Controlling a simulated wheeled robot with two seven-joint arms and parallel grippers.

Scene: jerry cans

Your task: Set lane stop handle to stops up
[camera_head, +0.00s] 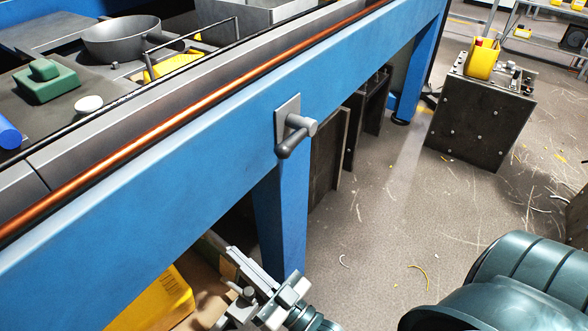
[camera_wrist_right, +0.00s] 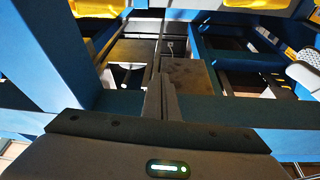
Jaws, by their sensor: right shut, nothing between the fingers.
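The lane stop handle (camera_head: 293,143) is a dark grey lever on a round hub, on a light grey plate fixed to the side of the blue beam. The lever points down and to the left in the head view. My right gripper (camera_head: 236,262) is at the bottom of the head view, below the beam and handle and apart from them. Its fingers are shut and empty; they also show in the right wrist view (camera_wrist_right: 160,98). I cannot pick out the handle in the right wrist view. My left gripper is not in view.
The long blue beam (camera_head: 150,205) and its blue leg (camera_head: 281,215) stand close to my right gripper. A yellow crate (camera_head: 158,303) is at the bottom left. A dark box (camera_head: 480,122) with a yellow container (camera_head: 483,60) on it stands at the back right. The floor between is mostly clear.

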